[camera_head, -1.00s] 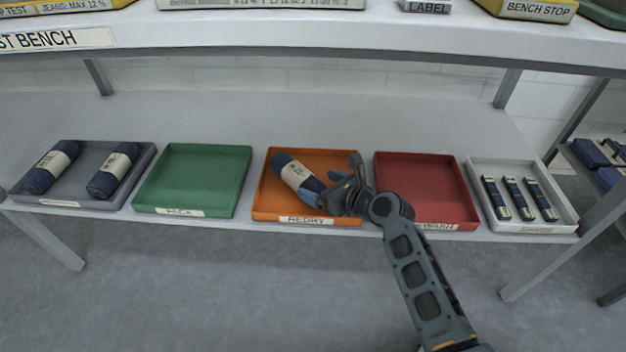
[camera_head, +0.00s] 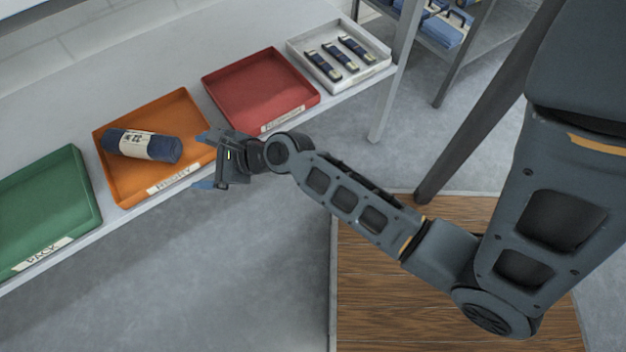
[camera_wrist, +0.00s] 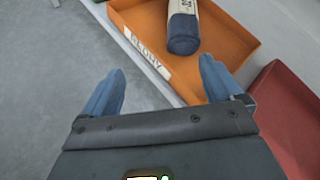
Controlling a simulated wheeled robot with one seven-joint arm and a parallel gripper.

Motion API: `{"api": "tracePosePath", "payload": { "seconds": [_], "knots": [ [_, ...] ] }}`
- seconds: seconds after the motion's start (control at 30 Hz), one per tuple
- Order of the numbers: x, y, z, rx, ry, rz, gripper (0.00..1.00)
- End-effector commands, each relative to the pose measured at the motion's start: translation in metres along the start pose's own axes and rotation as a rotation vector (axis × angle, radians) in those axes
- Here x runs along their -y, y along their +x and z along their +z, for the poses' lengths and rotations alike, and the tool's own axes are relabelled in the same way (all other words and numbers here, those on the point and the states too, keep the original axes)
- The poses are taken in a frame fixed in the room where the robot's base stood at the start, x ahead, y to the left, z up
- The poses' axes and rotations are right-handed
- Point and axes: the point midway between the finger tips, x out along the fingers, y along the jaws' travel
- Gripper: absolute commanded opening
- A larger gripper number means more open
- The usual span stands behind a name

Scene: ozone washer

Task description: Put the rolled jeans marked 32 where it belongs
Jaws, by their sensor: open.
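One rolled pair of dark blue jeans (camera_head: 142,145) with a pale paper band lies in the orange tray (camera_head: 122,190), whose label seems to read REDRY. The band's print looks like 32 but is small. The roll also shows in the wrist view (camera_wrist: 184,32), inside the orange tray (camera_wrist: 150,20). My gripper (camera_head: 207,160) is open and empty, at the right front edge of the orange tray and apart from the roll. In the wrist view its two blue fingers (camera_wrist: 162,82) are spread wide with nothing between them.
A green tray (camera_head: 85,205) labelled PACK stands left on the shelf. A red tray (camera_head: 280,65) stands right of the orange one. A white tray (camera_head: 325,85) with three dark strips is farther right. A shelf leg (camera_head: 385,100) stands near it.

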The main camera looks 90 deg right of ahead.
Motion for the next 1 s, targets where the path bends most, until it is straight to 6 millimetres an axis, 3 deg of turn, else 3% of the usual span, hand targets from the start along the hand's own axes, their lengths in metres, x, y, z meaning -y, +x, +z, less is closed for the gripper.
{"api": "tracePosePath", "payload": {
  "seconds": [0.03,0.1,0.23,0.4,0.6,0.8,1.0],
  "knots": [
    [-0.025,-0.019,-0.004,-0.021,-0.153,0.007,0.93],
    [-0.047,-0.046,-0.007,-0.042,-0.398,0.001,0.93],
    [-0.074,-0.1,-0.006,-0.061,-0.868,-0.006,0.93],
    [-0.088,-0.174,0.008,-0.04,-1.506,-0.024,0.93],
    [-0.086,-0.253,0.043,0.051,-2.225,-0.109,0.93],
    [-0.08,-0.296,0.074,0.137,-2.669,-0.235,0.93],
    [-0.079,-0.306,0.083,0.16,-2.785,-0.282,0.93]
  ]
}}
